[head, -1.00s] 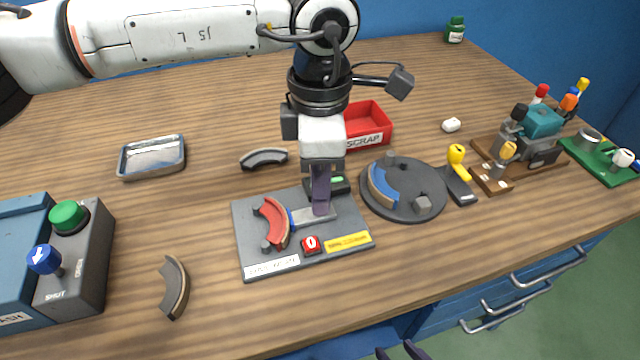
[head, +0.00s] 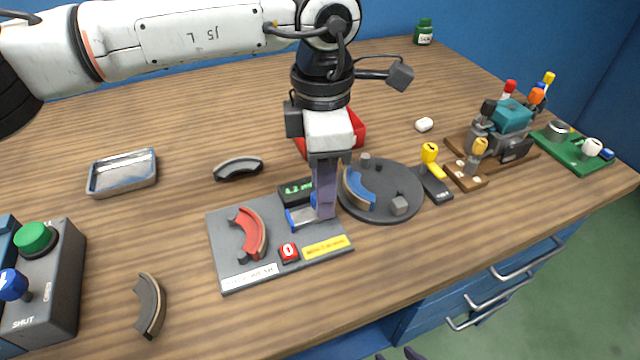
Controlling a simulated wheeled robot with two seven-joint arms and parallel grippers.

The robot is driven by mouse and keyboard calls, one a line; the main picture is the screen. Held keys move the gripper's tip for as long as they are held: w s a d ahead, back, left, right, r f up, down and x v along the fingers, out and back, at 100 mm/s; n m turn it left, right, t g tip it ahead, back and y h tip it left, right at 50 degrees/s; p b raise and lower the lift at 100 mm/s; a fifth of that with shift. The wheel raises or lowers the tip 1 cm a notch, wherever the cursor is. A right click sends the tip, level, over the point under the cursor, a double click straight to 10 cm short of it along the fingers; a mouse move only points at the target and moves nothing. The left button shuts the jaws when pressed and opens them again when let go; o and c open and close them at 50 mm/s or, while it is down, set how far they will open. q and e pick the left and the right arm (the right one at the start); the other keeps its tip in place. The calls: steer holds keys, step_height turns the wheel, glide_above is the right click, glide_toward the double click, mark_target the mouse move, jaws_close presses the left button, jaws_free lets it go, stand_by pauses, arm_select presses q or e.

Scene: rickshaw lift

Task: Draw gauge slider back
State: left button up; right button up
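The gauge (head: 225,250) is a grey plate at the front middle of the table. A red curved shoe (head: 248,232) with a tan lining lies on its left part. The gauge slider (head: 302,217), blue and grey, stands right of the shoe with a clear gap between them. My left gripper (head: 324,205) reaches down from above to the slider; its fingers appear closed on it and hide its right end. My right gripper (head: 398,354) barely shows at the bottom edge, with two dark tips apart and nothing visible between them.
A lit display (head: 296,192), red button (head: 289,252) and yellow label (head: 326,247) are on the gauge. A dark turntable (head: 385,210) with a blue shoe (head: 357,188) stands close right. The red scrap bin (head: 357,130) is behind the arm. Loose grey shoes (head: 150,305) lie left.

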arm_select(q)
step_height(320, 180, up, 10)
steer(key=shift+r, duration=0.15)
stand_by(0.6)
